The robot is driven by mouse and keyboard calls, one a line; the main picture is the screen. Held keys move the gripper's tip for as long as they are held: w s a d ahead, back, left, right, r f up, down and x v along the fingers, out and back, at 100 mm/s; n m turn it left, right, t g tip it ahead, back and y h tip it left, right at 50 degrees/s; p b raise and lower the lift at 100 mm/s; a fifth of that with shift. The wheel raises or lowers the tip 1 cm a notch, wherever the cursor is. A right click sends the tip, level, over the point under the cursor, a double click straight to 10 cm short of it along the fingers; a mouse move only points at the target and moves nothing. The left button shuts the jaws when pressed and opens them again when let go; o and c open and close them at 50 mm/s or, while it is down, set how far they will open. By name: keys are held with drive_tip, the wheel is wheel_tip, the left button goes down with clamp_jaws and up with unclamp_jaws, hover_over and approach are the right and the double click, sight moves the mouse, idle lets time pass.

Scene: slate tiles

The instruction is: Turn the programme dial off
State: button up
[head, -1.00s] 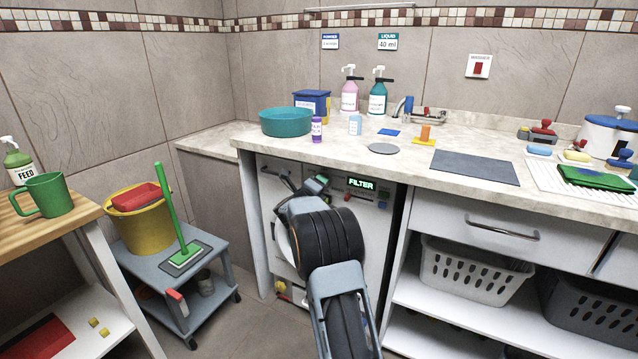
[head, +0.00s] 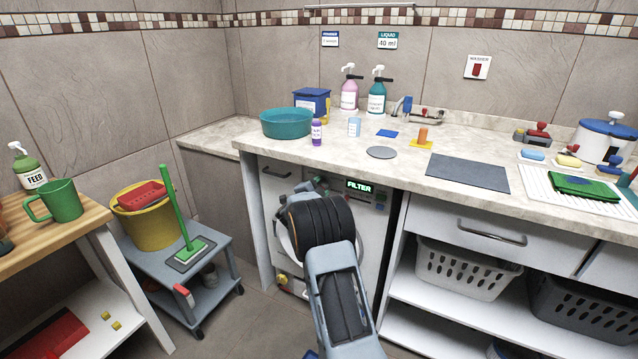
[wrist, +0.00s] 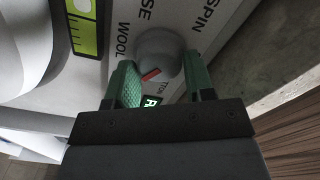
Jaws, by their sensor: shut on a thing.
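The programme dial (wrist: 158,52) is a round grey knob with a red pointer line, ringed by printed words. WOOL and SPIN read clearly; others are cut off or covered. In the wrist view the red line points down and left, between WOOL and a partly hidden word. My gripper (wrist: 160,78) has its green fingers on either side of the knob, shut on it. In the head view my gripper (head: 318,186) is at the washing machine's (head: 381,225) front panel, where my arm hides the dial. The lit FILTER display (head: 359,186) is beside it.
The worktop (head: 330,158) overhangs the machine, close above my gripper. A grey trolley (head: 215,294) with a yellow bucket (head: 150,226) stands left. Open shelves with baskets (head: 462,270) are right. A wooden table with a green mug (head: 62,201) is at far left.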

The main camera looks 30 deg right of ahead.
drive_tip(key=n+p, duration=0.1)
drive_tip(key=n, duration=0.1)
drive_tip(key=n+p, duration=0.3)
drive_tip(key=n, duration=0.2)
drive_tip(key=shift+r+p, duration=0.25)
drive_tip(key=shift+p, duration=0.05)
drive_tip(key=n+p, duration=0.2)
drive_tip(key=n, duration=0.2)
drive_tip(key=n+p, duration=0.2)
drive_tip(key=n, duration=0.1)
drive_tip(key=shift+w+n, duration=0.1)
drive_tip(key=shift+n, duration=0.2)
drive_tip(key=n+p, duration=0.2)
drive_tip(key=n, duration=0.3)
drive_tip(key=shift+f, duration=0.1)
drive_tip(key=shift+f+n+p, duration=0.1)
drive_tip(key=shift+n+p, duration=0.8)
drive_tip(key=shift+n, duration=1.4)
drive_tip(key=o, duration=0.9)
drive_tip(key=shift+w, duration=0.1)
drive_tip(key=shift+a, duration=0.15)
